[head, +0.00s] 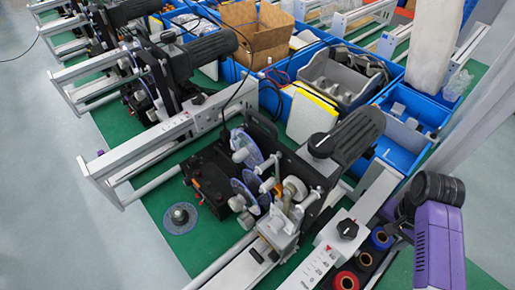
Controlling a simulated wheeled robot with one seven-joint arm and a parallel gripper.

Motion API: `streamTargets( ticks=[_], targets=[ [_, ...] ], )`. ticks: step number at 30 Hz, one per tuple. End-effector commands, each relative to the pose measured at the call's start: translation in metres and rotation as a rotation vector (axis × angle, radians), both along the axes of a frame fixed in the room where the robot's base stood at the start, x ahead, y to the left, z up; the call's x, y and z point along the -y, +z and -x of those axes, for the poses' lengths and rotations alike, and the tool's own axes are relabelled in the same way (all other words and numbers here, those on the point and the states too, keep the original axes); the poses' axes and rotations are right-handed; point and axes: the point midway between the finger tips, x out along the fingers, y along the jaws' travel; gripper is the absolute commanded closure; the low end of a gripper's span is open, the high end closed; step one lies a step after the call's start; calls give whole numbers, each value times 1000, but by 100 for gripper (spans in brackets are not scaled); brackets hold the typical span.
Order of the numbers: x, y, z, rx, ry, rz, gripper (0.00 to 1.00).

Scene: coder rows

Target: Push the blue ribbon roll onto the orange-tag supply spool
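The blue ribbon roll (380,239) stands in a dark holder at the lower right, next to red and brown rolls. An orange tag (267,186) shows on the coder machine in the middle, beside clear bluish spool discs (244,194). The spool hub there is small and partly hidden by machine parts, and I see no ribbon roll on it that I can make out. My purple and black arm is at the right edge. Its dark end, my gripper (400,226), is close to the right of the blue roll. Its fingers are not clear, and I cannot tell whether they touch the roll.
A red roll (345,281) and a brown roll (364,260) are in the same holder. A loose disc with a metal hub (181,217) lies on the green mat. A black motor (352,137) and white rails surround the coder. Blue bins (401,147) stand behind.

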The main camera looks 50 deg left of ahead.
Motion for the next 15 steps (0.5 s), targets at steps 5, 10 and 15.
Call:
streamTargets(
  ticks=[5, 10, 15],
  targets=[
    [0, 0, 0, 0, 0, 0, 72],
    [0, 2, 0, 1, 0, 0, 83],
    [0, 14, 0, 1, 1, -1, 83]
  ],
)
